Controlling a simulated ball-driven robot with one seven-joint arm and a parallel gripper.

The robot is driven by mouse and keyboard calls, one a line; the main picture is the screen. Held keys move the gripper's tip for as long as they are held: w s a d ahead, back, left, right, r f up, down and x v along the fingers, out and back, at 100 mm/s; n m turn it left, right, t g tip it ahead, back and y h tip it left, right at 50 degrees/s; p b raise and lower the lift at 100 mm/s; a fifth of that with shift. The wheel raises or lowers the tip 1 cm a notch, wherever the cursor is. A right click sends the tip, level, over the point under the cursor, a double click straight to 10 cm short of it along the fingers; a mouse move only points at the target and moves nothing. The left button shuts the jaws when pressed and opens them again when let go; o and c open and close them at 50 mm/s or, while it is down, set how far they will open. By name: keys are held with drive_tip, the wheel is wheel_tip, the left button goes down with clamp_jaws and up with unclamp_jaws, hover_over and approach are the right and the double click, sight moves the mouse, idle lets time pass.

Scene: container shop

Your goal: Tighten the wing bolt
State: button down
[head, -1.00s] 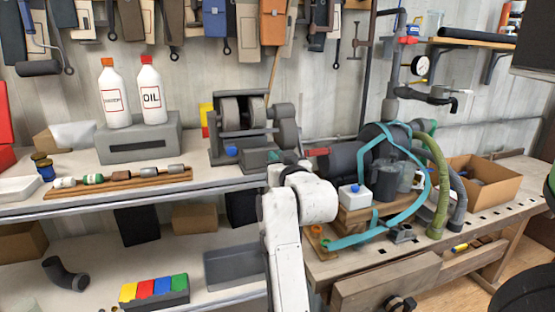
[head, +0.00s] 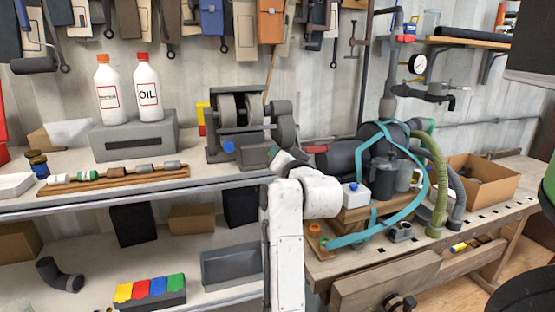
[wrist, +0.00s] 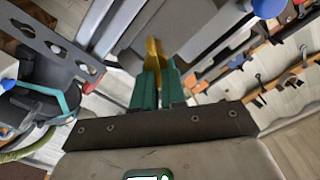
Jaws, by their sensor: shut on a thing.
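In the wrist view, the green fingers of my gripper (wrist: 157,85) are closed on a yellow piece, the wing bolt (wrist: 153,50). Its yellow part sticks out beyond the fingertips against a grey metal surface. How far it is turned in cannot be told. In the head view, my white arm reaches up toward the grey bench grinder (head: 238,125). The fingers and the bolt cannot be made out clearly there.
A grey block with oil bottles (head: 149,92) stands left of the grinder. A dark machine with teal straps (head: 345,160) and a cardboard box (head: 495,180) stand on the right bench.

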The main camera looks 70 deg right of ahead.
drive_tip(key=m+b, duration=0.1)
drive_tip(key=m, duration=0.2)
drive_tip(key=f+m+b, duration=0.1)
drive_tip(key=m, duration=0.3)
drive_tip(key=m+b, duration=0.2)
drive_tip(key=m, duration=0.1)
drive_tip(key=shift+s+d+f+m, duration=0.3)
drive_tip(key=shift+s, duration=0.05)
drive_tip(key=shift+f, duration=0.1)
idle(0.3)
drive_tip(key=c, duration=1.3)
unclamp_jaws()
